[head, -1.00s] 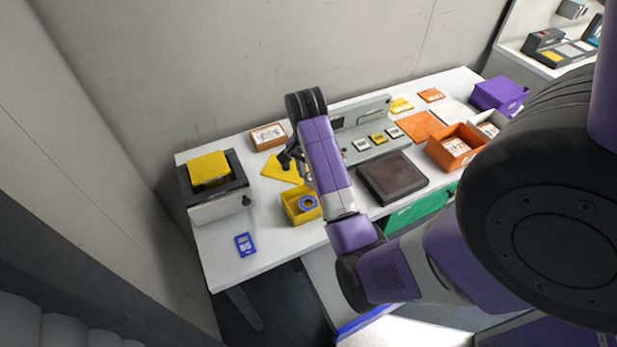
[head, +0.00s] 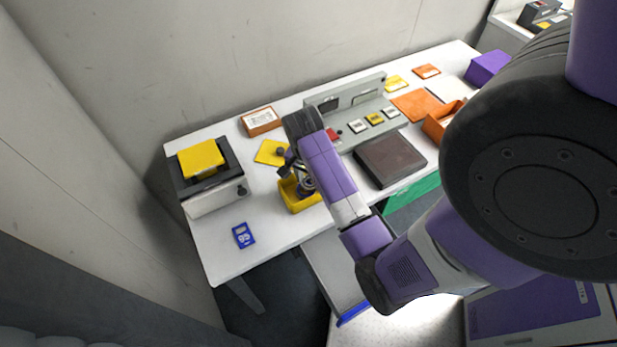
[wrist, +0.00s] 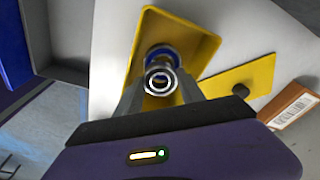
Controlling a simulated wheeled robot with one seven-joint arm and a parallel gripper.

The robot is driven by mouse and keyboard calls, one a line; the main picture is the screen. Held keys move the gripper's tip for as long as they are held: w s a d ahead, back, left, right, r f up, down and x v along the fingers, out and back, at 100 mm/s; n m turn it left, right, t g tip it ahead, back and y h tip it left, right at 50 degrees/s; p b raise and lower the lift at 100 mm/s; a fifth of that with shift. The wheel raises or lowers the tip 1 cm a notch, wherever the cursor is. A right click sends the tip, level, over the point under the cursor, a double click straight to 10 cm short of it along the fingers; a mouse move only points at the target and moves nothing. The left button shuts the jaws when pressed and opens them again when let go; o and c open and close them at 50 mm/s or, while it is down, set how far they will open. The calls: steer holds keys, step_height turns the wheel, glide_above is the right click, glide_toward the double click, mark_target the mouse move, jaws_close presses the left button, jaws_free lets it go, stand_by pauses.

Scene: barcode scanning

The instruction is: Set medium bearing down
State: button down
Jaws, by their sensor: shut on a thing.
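My gripper (wrist: 161,88) is shut on a silver ring-shaped bearing (wrist: 161,81), seen end-on between the fingertips in the wrist view. The held bearing is over the yellow bin (wrist: 205,44). A blue ring (wrist: 158,50) shows just behind the bearing, inside the bin. In the head view my gripper (head: 304,184) is at the yellow bin (head: 290,196), and my arm covers part of it. I cannot tell whether the bearing touches the blue ring or the bin floor.
A yellow plate (head: 268,152) with a dark knob lies behind the bin. A black and white device with a yellow top (head: 201,157) stands left, a blue card (head: 243,235) in front. A brown pad (head: 390,160) and grey panel (head: 372,126) are right.

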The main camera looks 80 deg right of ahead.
steer(key=shift+f, duration=0.6)
steer(key=c, duration=1)
jaws_free()
steer(key=shift+r, duration=0.15)
